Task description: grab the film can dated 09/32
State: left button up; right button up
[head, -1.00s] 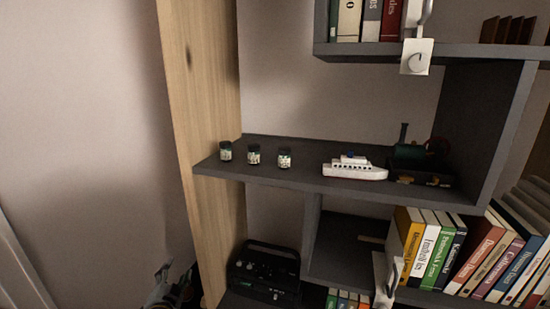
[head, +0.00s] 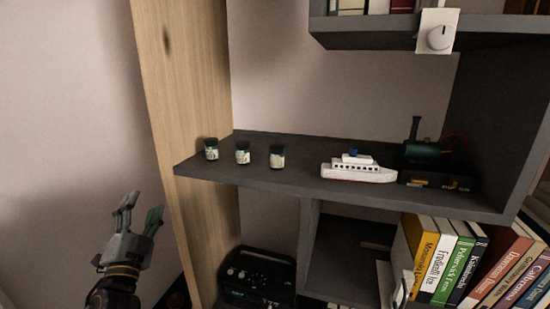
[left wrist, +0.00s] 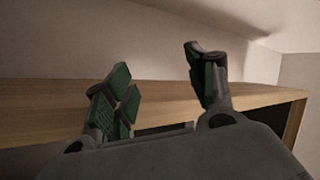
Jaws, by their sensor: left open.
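Three small film cans with dark lids and pale labels stand upright in a row on the grey middle shelf: the left can (head: 211,149), the middle can (head: 242,153) and the right can (head: 277,157). Their dates are too small to read. My left gripper (head: 139,213) is open and empty, below and left of the cans, outside the wooden side panel. In the left wrist view its two green-padded fingers (left wrist: 163,85) are apart, with the wooden panel behind and no can in sight. My right gripper is not clearly in view.
The wooden side panel (head: 182,80) stands between my left gripper and the shelf. A white toy ship (head: 358,168) and a dark green toy engine (head: 424,153) are right of the cans. A black radio (head: 256,277) and several books (head: 440,262) are below. The shelf front is clear.

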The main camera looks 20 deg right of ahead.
pick_arm(q)
jog(key=s+d+r+m+g+h, duration=0.1)
jog(key=s+d+r+m+h, duration=0.25)
jog(key=r+m+h, duration=0.35)
jog(key=s+d+r+m+h, duration=0.3)
jog(key=d+r+m+h, duration=0.25)
jog(key=r+m, duration=0.2)
jog(key=s+d+m+g, duration=0.3)
jog(key=d+m+g, duration=0.2)
jog(key=m, duration=0.6)
jog(key=s+d+r+m+g+h+b, duration=0.1)
jog(key=s+d+m+g, duration=0.2)
jog(key=d+m+g, duration=0.3)
jog(key=shift+d+m+g, duration=0.15)
jog(key=shift+m+g, duration=1.55)
jog(key=shift+m, duration=0.75)
pick_arm(e)
jog(key=shift+w+d+f, duration=0.3)
jog(key=shift+w+d, duration=0.05)
jog(key=shift+w, duration=0.2)
jog(key=shift+w+d+f, duration=0.25)
jog(key=shift+w+d, duration=0.05)
jog(key=shift+w, duration=0.2)
pick_arm(q)
jog(key=shift+d+r, duration=0.1)
